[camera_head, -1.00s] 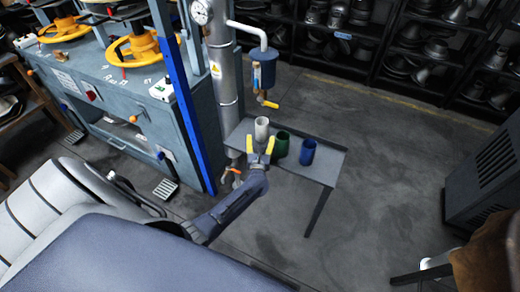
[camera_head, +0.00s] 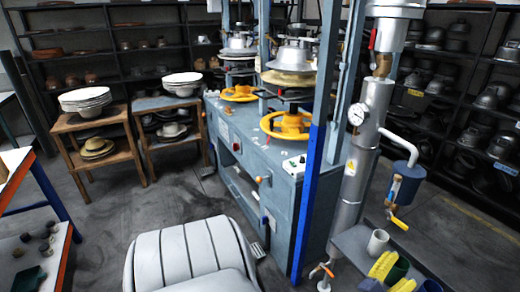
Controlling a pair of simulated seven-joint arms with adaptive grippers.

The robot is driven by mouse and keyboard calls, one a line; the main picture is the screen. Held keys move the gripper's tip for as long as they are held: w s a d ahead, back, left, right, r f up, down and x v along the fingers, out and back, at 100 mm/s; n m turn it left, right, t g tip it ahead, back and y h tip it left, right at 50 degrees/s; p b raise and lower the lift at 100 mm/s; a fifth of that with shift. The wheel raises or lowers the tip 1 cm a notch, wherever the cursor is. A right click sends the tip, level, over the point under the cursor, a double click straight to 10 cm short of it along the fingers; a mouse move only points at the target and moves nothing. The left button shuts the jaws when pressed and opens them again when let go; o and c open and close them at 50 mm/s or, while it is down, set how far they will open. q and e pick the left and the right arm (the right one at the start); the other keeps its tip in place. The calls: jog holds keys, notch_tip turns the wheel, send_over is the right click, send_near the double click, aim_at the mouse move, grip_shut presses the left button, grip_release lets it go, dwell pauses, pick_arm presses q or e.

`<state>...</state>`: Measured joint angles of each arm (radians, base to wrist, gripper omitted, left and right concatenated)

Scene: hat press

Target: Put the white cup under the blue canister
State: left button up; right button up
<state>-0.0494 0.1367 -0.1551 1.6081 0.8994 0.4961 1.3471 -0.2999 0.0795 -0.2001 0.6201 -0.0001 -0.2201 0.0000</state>
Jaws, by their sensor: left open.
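The white cup (camera_head: 378,242) stands upright on the small grey side table (camera_head: 352,240) at the lower right. The blue canister (camera_head: 408,185) is mounted on a white pipe beside the metal column, above and to the right of the cup. It has a yellow-handled tap at its lower side. The rest of that arm is mostly cut off. My right gripper is out of view.
A blue upright post (camera_head: 307,200) and the grey press (camera_head: 285,190) stand to the left. Wooden stools (camera_head: 90,145) hold stacked hats further left.

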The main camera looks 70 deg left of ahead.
pick_arm(q)
jog(key=s+d+r+m+h, duration=0.1)
jog(key=s+d+m+h, duration=0.2)
jog(key=m, duration=0.4)
jog(key=s+d+r+m+h, duration=0.1)
jog(key=d+r+m+h, duration=0.1)
jog(key=d+m, duration=0.4)
jog(key=s+f+m+g, duration=0.3)
jog(key=s+f+m, duration=0.15)
jog(key=f, duration=0.85)
jog(key=s+f+m+g, duration=0.3)
jog(key=s+f, duration=0.2)
jog(key=f, duration=0.8)
jog(key=s+f+m+g, duration=0.3)
jog(key=s+f+m, duration=0.15)
jog(key=f, duration=0.85)
jog(key=s+a+f+m+g, duration=0.2)
jog(key=s+f, duration=0.4)
jog(key=s, duration=0.7)
jog(key=s+a+f+m+g+y, duration=0.1)
jog(key=s+a+f+m+g, duration=0.1)
jog(key=s+f, duration=0.5)
jog(key=s+a+f+m+g, duration=0.2)
jog(key=s+f+m+g, duration=0.2)
jog(key=s, duration=1.4)
notch_tip(320, 180, down, 3)
jog(key=shift+s+a+f+g, duration=0.15)
jog(key=shift+s+g, duration=0.25)
jog(key=shift+g, duration=0.5)
